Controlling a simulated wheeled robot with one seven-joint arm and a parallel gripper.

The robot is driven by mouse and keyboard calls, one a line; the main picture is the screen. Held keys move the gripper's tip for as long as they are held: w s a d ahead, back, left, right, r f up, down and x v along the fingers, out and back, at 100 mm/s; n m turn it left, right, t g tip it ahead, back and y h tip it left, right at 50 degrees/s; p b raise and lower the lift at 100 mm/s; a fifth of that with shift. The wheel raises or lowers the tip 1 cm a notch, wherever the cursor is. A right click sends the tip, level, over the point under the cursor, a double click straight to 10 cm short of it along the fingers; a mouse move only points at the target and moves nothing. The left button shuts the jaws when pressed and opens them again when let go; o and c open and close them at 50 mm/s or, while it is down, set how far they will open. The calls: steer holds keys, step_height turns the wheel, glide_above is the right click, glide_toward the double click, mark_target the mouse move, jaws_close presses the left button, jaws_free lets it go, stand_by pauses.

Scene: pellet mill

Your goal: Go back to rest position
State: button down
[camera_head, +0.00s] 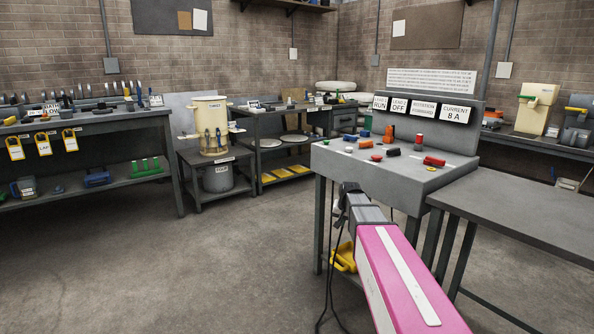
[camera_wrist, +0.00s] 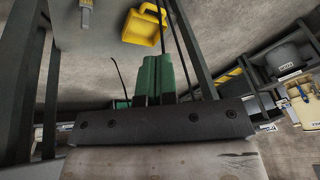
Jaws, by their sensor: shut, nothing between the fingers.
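My gripper (camera_wrist: 156,62) shows in the wrist view as two green fingers side by side, shut with nothing between them. In the head view my pink arm reaches forward from the lower right, and the dark end of it (camera_head: 350,190) is in front of the left part of the grey control console (camera_head: 425,180). I cannot tell the exact gap between my gripper and the console. The wrist view is turned over and shows the floor beyond the fingers.
A yellow scoop (camera_wrist: 144,25) lies below the console; yellow items (camera_head: 343,257) show there too. A grey table (camera_head: 530,215) stands at right. Left are a long workbench (camera_head: 90,122) and a low stand (camera_head: 215,155) with a cream machine (camera_head: 211,122). The floor at left is clear.

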steer(key=s+f+n+g, duration=0.1)
steer(key=s+f, duration=0.3)
steer(key=s, duration=0.5)
steer(key=s+f+n+g, duration=0.1)
steer(key=s+f, duration=0.3)
steer(key=s, duration=0.5)
steer(key=s+f+n+g, duration=0.1)
steer(key=s+f, duration=0.3)
steer(key=s, duration=0.5)
steer(key=shift+s+g+h, duration=0.2)
steer(key=shift+g+h, duration=0.2)
steer(key=shift+g, duration=0.1)
